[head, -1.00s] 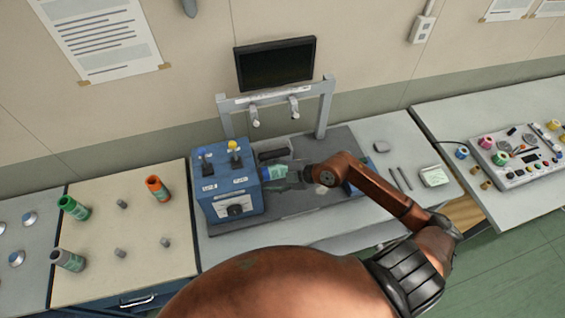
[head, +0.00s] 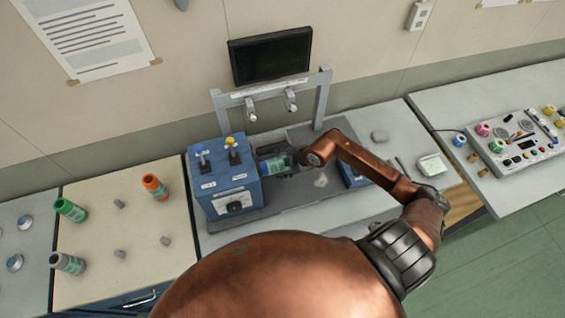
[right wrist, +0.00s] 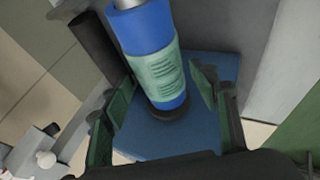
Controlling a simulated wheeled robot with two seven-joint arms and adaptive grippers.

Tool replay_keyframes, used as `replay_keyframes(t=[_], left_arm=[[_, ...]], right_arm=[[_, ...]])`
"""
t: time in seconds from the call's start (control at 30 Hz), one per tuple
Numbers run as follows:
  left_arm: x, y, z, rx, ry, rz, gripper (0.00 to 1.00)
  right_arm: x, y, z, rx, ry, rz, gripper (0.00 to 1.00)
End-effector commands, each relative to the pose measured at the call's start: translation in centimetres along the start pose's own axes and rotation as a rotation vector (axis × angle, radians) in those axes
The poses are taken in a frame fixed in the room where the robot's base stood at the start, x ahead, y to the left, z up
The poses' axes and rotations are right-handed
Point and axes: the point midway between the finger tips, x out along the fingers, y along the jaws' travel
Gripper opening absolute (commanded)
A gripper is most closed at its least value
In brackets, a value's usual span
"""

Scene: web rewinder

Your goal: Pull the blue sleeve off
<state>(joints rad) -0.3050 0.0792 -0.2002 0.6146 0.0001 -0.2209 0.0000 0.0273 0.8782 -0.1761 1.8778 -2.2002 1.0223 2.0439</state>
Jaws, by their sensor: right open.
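The blue sleeve (right wrist: 142,32) carries a pale green printed label and sits around a bright metal shaft seen at the top of the right wrist view. In the head view the sleeve (head: 276,165) is small, at the right side of the blue machine box (head: 225,190). My right gripper (right wrist: 160,75) is open, with one green-padded finger on each side of the sleeve. A gap shows between the sleeve and each pad. In the head view this gripper (head: 288,163) is dark and partly covers the sleeve's right end. My left gripper is in neither view.
A grey frame (head: 325,98) stands behind the sleeve, below a dark screen (head: 270,55). On the left table stand a green tube (head: 70,210), an orange-topped tube (head: 155,187) and a grey tube (head: 67,262). A control panel (head: 520,150) lies far right.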

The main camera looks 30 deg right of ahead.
Motion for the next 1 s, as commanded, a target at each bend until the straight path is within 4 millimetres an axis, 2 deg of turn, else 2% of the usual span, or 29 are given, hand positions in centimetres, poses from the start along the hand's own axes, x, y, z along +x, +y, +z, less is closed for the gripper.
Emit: replay_keyframes(t=[0.1,0.3,0.67,1.0], left_arm=[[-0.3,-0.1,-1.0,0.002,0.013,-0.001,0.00],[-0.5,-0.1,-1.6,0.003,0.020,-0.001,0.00],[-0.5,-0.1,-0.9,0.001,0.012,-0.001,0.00],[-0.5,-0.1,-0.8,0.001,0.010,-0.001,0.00]], right_arm=[[1.8,0.1,-0.2,-0.001,0.002,-0.001,0.55],[3.9,0.1,-0.2,-0.001,0.002,0.000,0.55],[4.4,0.1,-0.2,-0.004,0.002,-0.001,0.55],[4.4,0.1,-0.2,-0.003,0.002,0.000,0.33]])
